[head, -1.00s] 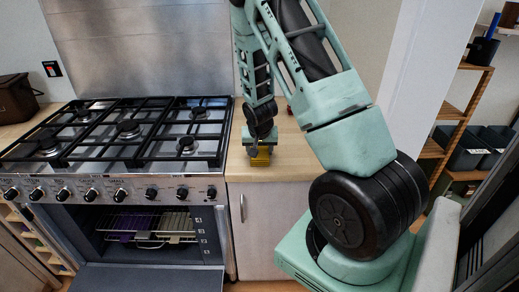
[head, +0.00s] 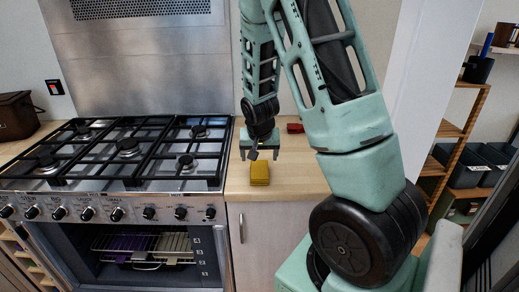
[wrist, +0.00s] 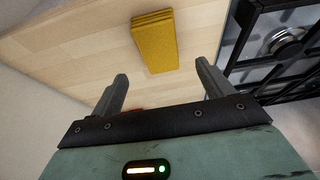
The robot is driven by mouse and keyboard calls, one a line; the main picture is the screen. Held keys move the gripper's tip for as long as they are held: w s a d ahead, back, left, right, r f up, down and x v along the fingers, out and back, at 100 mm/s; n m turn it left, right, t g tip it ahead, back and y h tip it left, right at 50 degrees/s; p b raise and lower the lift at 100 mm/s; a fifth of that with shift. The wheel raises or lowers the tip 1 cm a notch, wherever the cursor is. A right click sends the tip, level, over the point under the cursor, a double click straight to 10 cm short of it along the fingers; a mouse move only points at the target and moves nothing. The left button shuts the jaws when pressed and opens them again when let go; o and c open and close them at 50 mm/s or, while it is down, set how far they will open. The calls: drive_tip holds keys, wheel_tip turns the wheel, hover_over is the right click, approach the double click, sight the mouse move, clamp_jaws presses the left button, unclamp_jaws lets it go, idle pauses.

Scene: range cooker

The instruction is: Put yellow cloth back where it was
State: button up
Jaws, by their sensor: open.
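The yellow cloth (head: 260,174) lies folded on the wooden counter (head: 292,181), just right of the cooker and near the counter's front edge. It also shows in the wrist view (wrist: 157,40), lying flat, beyond my fingertips and clear of them. My gripper (head: 262,156) is open and empty, raised above the counter just behind the cloth. In the wrist view both fingers (wrist: 160,85) stand wide apart with nothing between them.
The range cooker (head: 120,155) with black grates stands left, its oven door open and a rack (head: 145,247) inside. A red object (head: 295,128) lies at the back of the counter. A brown bag (head: 17,115) is far left; shelves stand at right.

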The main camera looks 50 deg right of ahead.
drive_tip(key=s+a+r+n+y, duration=0.1)
drive_tip(key=s+a+r+n, duration=0.15)
drive_tip(key=a, duration=0.75)
drive_tip(key=s+a+r+n+y, duration=0.1)
drive_tip(key=a+r+n+y, duration=0.15)
drive_tip(key=a, duration=0.65)
drive_tip(key=s+a+r+n+y, duration=0.15)
drive_tip(key=a+n, duration=0.25)
drive_tip(key=a, duration=0.6)
drive_tip(key=s+a+r+n+g, duration=0.3)
drive_tip(key=s+a+n, duration=0.5)
drive_tip(key=s+a, duration=0.4)
drive_tip(key=s, duration=0.3)
drive_tip(key=shift+s+a+n+h, duration=0.2)
drive_tip(key=shift+s+n+h, duration=0.1)
drive_tip(key=shift+h, duration=0.1)
